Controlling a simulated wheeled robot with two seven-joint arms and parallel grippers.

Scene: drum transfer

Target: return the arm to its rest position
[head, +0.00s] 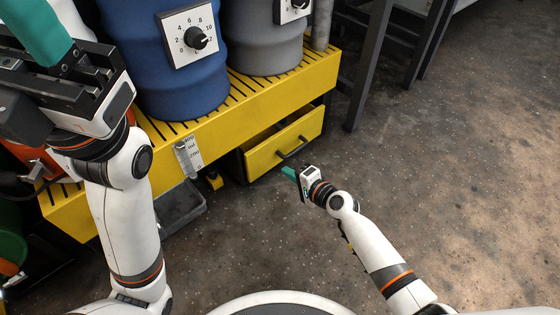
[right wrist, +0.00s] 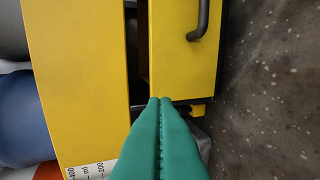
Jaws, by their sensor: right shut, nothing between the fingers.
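My right arm reaches in from the lower right in the head view. Its gripper (head: 288,172) is low, just in front of the yellow drawer (head: 312,133) and close to its dark handle (head: 294,149). Its teal fingers (right wrist: 160,101) are pressed together with nothing between them in the right wrist view. The drawer front (right wrist: 180,70) and handle (right wrist: 201,20) lie beyond the fingertips there; contact cannot be told. My left arm stands at the left of the head view, with its gripper (head: 32,30) raised at the upper left. The left fingertips are cut off by the frame.
The drawer is partly pulled out beneath a yellow slotted platform (head: 262,105). A blue drum (head: 160,70) and a grey drum (head: 262,45) with dials stand on it. Floor at right is clear.

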